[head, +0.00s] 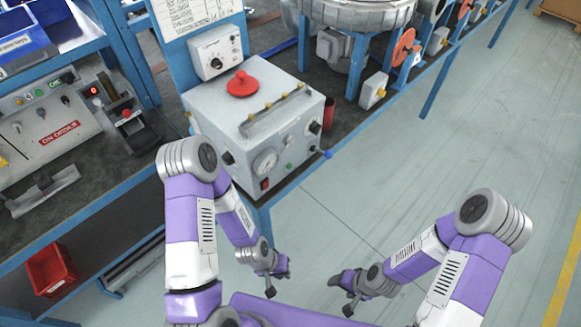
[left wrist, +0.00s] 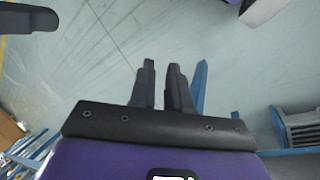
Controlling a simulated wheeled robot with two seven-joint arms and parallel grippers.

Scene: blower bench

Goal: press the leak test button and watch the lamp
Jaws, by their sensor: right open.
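Which is the leak test button, and whether any lamp is lit, I cannot tell. My left gripper (head: 281,268) hangs in front of the bench, below and apart from the box. In the left wrist view its two fingers (left wrist: 161,72) are close together with a narrow gap, holding nothing. My right gripper (head: 340,281) is open and empty, to its right.
A control panel with an ON ORDER label (head: 59,133) stands left of the box. A dial box (head: 215,52) is mounted behind it. A red bin (head: 50,270) sits low on the left. The floor (head: 430,150) on the right is clear.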

